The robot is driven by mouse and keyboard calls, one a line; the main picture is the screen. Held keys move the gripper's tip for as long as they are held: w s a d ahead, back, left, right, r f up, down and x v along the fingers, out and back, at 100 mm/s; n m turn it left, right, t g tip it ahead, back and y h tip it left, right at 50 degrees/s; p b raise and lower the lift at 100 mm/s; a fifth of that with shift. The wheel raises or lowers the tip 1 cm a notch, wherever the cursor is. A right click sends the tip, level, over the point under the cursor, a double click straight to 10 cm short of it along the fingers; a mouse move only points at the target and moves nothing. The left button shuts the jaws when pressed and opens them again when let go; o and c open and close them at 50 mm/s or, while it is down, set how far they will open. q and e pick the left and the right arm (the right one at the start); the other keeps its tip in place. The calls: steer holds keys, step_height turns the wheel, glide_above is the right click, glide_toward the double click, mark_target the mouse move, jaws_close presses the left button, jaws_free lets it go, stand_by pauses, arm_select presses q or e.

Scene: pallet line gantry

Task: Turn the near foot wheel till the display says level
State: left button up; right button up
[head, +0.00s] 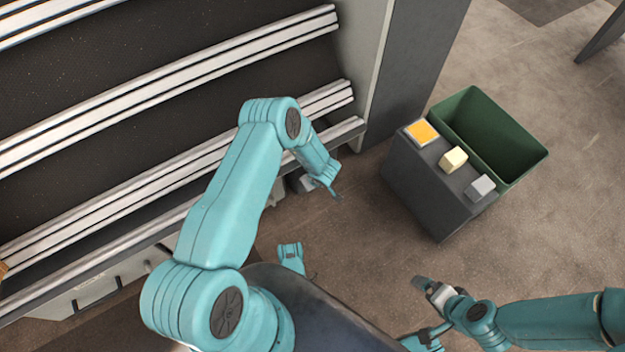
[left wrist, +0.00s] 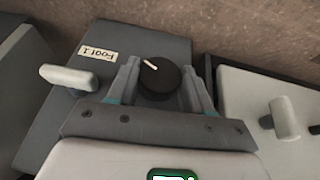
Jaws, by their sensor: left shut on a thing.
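The foot wheel (left wrist: 160,84), a round black knob with a white pointer line, sits on a dark grey box in the left wrist view. A label reading "Foot 1" (left wrist: 97,53) is beside it, upside down. My left gripper (left wrist: 160,68) has one finger on each side of the knob and is shut on it. In the head view my left gripper (head: 330,188) reaches down beside the machine's lower edge; the wheel is hidden there. My right gripper (head: 434,288) is over the floor, clear of things; its jaw gap is too small to tell. I see no readable display.
A grey pedestal (head: 420,190) carries an orange-topped block (head: 421,132), a cream block (head: 453,159) and a grey block (head: 480,188). A green bin (head: 525,160) stands behind it. The railed machine (head: 150,130) fills the left. A pale handle (left wrist: 67,79) sits left of the wheel.

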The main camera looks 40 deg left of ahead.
arm_select(q)
steer(key=shift+a, duration=0.1)
steer(key=shift+s+t, duration=0.1)
steer(key=shift+t, duration=0.4)
steer(key=shift+s+a+f+n+t+h, duration=0.15)
steer(key=shift+n+t+h, duration=0.35)
steer(key=shift+t, duration=0.7)
steer(key=shift+s+a+n+t+h, duration=0.1)
steer(key=shift+n+t+h, duration=0.2)
steer(key=shift+t, duration=0.55)
steer(key=shift+s+n+t+h, duration=0.1)
steer(key=shift+t+h, duration=0.3)
steer(key=shift+t, duration=0.45)
steer(key=o, duration=1)
steer(key=shift+o, duration=0.2)
steer(key=shift+w, duration=0.1)
